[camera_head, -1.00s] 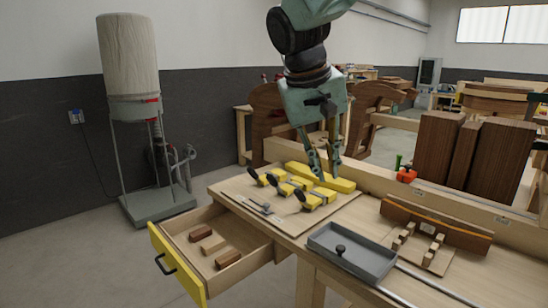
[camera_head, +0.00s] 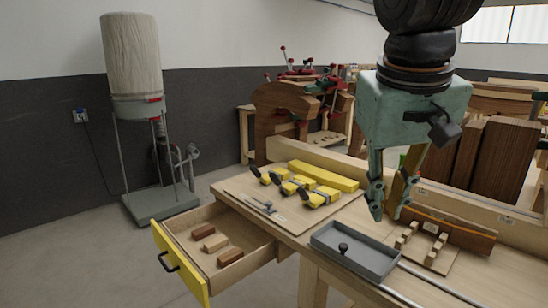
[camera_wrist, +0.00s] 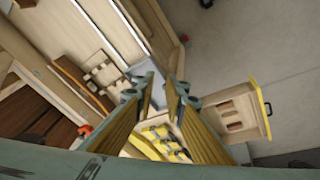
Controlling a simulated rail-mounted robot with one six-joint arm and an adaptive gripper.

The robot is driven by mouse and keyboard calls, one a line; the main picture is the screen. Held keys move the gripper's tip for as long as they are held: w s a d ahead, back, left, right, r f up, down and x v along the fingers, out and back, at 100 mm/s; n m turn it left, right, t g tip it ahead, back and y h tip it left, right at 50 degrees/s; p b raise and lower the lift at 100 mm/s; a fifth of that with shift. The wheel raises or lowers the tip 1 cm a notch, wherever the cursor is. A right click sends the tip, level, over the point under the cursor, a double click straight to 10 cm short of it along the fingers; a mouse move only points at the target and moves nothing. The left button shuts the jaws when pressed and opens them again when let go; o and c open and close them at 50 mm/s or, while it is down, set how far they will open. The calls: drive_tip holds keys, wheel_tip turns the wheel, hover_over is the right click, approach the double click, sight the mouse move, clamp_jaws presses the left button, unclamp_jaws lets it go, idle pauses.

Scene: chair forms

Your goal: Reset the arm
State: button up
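My gripper (camera_head: 388,212) is green, points down and hangs over the right part of the bench. It is above and in front of the wooden form with pegs, partly hiding it. In the wrist view its two fingers (camera_wrist: 160,92) stand apart with a gap between them, and nothing is held. Its height above the bench is hard to tell.
The bench carries a board with yellow clamps (camera_head: 322,197), a yellow bar (camera_head: 323,176), a grey tray (camera_head: 370,268) and a brown curved form (camera_head: 455,233). An open yellow-fronted drawer (camera_head: 180,262) holds several wooden blocks. Tall brown panels (camera_head: 505,160) stand behind, right.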

drive_tip(key=s+f, duration=0.3)
drive_tip(key=s, duration=0.6)
drive_tip(key=s+f+y, duration=0.1)
drive_tip(key=s+f, duration=0.3)
drive_tip(key=s, duration=0.6)
drive_tip(key=shift+s+d+f+b, duration=0.2)
drive_tip(key=shift+s+d+b, duration=0.1)
drive_tip(key=shift+d+b, duration=0.05)
